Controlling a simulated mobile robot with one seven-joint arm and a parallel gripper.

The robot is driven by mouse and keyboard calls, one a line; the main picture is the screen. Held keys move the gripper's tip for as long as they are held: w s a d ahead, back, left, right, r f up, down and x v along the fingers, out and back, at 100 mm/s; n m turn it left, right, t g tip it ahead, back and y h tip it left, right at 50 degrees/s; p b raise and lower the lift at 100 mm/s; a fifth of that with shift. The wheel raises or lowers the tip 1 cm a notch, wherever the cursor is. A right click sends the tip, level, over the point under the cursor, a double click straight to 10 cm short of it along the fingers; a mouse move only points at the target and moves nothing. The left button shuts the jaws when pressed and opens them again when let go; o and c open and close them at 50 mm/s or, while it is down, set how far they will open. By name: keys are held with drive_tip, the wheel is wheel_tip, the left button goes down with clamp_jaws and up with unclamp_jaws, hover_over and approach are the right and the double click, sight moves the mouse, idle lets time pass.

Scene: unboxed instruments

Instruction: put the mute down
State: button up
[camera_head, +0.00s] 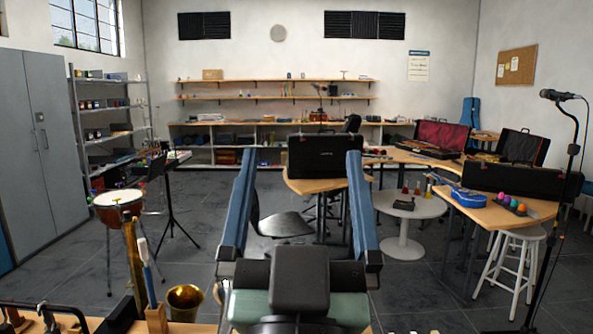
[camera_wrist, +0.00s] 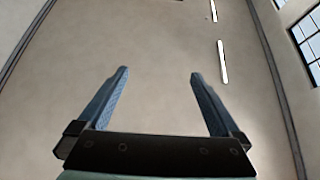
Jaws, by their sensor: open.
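My gripper (camera_head: 298,157) is raised in the middle of the head view, with its two blue fingers wide apart. Nothing is held between them. In the wrist view the open fingers (camera_wrist: 159,73) point toward a bare ceiling and are also empty. I cannot pick out a mute for certain in either view. A brass, bell-shaped piece (camera_head: 185,302) stands at the lower left of my gripper, apart from the fingers; I cannot tell what it is.
A wooden bench (camera_head: 190,328) with brass and dark items lies at the lower left. Beyond my gripper are a round white table (camera_head: 410,208), a wooden table (camera_head: 485,213) with a blue ukulele (camera_head: 467,198), a white stool (camera_head: 510,270) and a microphone stand (camera_head: 571,150). Grey floor lies between them.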

drive_tip(key=s+r+t, duration=0.2)
drive_tip(key=s+r, duration=0.4)
drive_tip(key=r, duration=0.3)
drive_tip(key=shift+s+a+n+y, duration=0.15)
drive_tip(key=shift+a+n+y, duration=0.15)
drive_tip(key=shift+y, duration=0.1)
